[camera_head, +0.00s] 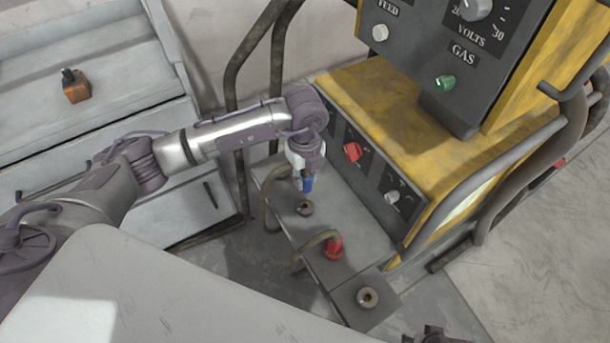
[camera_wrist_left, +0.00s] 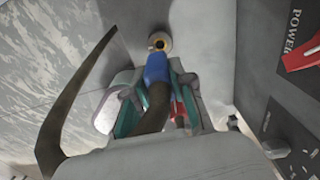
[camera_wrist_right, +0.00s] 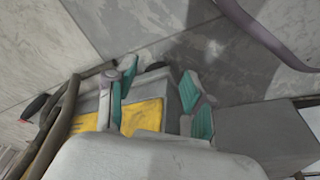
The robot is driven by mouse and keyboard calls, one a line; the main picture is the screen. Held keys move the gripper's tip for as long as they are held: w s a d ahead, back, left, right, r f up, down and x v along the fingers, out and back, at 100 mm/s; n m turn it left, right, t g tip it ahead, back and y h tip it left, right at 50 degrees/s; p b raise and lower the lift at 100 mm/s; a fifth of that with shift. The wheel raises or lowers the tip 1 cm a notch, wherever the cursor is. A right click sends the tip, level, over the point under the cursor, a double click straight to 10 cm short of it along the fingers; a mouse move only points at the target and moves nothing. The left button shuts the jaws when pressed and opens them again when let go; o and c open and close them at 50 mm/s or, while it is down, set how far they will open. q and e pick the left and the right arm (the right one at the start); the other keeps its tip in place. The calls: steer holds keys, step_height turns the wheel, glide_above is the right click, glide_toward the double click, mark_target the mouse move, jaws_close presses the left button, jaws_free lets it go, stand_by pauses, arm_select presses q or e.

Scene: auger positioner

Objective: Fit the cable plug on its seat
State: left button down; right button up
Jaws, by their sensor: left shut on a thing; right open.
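A blue cable plug (camera_head: 308,184) hangs from my left gripper (camera_head: 306,172), tip down. A round brass seat (camera_head: 305,207) lies on the grey ledge just below it, with a small gap in the head view. In the left wrist view, the blue plug (camera_wrist_left: 156,68) sits between the teal fingers of my left gripper (camera_wrist_left: 160,95), with its dark cable running back. The plug tip points at the brass seat (camera_wrist_left: 159,42), whose opening shows beyond the tip. Whether they touch is unclear there. My right gripper (camera_wrist_right: 160,78) is open and empty in the right wrist view.
A red plug (camera_head: 333,247) with a cable stands on the same ledge, nearer me. Another round seat (camera_head: 368,297) is empty at the ledge's near end. The yellow welding machine (camera_head: 400,115) with knobs rises behind. An orange block (camera_head: 75,88) sits on the cabinet.

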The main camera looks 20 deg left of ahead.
mark_target(305, 191)
steer(key=shift+r, duration=0.1)
arm_select(q)
steer(key=shift+f, duration=0.3)
step_height(305, 191, down, 2)
steer(key=shift+f+b, duration=0.25)
steer(key=shift+b, duration=0.7)
steer(key=shift+f+b, duration=0.6)
steer(key=shift+f, duration=0.25)
steer(key=shift+f+b, duration=0.3)
steer(key=shift+f, duration=0.2)
arm_select(e)
steer(key=w+v, duration=0.3)
steer(key=v, duration=0.9)
steer(key=shift+s+r+t, duration=0.4)
steer(key=shift+s+r, duration=0.1)
steer(key=shift+r, duration=0.05)
